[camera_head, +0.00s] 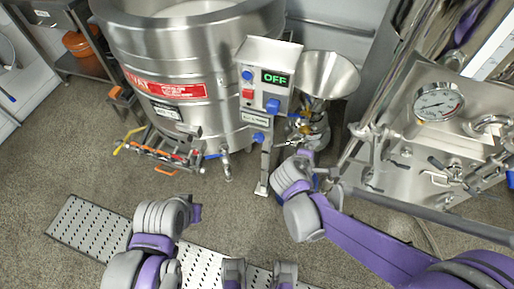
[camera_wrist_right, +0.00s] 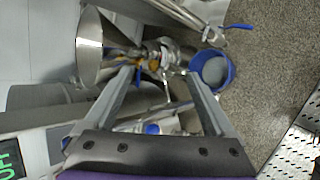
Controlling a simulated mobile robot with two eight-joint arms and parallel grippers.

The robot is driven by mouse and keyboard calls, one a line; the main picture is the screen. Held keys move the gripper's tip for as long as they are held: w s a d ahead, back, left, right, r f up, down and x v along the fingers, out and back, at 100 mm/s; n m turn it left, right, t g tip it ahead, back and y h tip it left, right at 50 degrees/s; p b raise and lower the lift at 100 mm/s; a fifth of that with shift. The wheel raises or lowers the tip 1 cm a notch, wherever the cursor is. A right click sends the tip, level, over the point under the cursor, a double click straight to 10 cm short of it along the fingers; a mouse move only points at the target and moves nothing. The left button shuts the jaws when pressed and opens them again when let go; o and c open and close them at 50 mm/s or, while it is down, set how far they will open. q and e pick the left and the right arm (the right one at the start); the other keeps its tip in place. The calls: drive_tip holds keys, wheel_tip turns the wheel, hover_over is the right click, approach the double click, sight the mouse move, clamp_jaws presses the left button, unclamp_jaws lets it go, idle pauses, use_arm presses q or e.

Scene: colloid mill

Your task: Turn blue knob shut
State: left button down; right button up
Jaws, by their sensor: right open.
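A steel control box (camera_head: 268,85) with a green OFF display stands in front of the large vat. It carries blue knobs: a large one (camera_head: 272,105), a small one (camera_head: 247,75) and a lower one (camera_head: 258,137). My right gripper (camera_head: 302,158) is low beside the funnel mill, right of the box post. In the right wrist view its fingers (camera_wrist_right: 160,75) are spread apart, with nothing gripped. A blue knob (camera_wrist_right: 152,128) shows between them, nearer the palm. My left arm is at lower left; its gripper (camera_head: 196,213) shows only in part, with the fingers hidden.
The steel funnel (camera_head: 328,75) of the mill stands right of the box; it also shows in the wrist view (camera_wrist_right: 90,45). A blue bucket (camera_wrist_right: 212,70) is near the right fingertip. A steel rig with a gauge (camera_head: 438,103) stands at right.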

drive_tip(key=w+a+f+n+t+b, duration=0.2)
drive_tip(key=w+a+f+n, duration=0.2)
drive_tip(key=a+f+n, duration=0.1)
drive_tip(key=n+t+b, duration=0.6)
drive_tip(key=n+t, duration=0.1)
drive_tip(key=n, duration=0.5)
approach(258, 140)
use_arm(q)
wheel_tip(258, 140, down, 10)
drive_tip(key=shift+f, duration=0.25)
use_arm(e)
drive_tip(key=shift+y, duration=0.4)
drive_tip(key=x, duration=0.8)
drive_tip(key=shift+w+d+r, duration=0.15)
drive_tip(key=shift+d, duration=0.1)
drive_tip(key=c, duration=1.4)
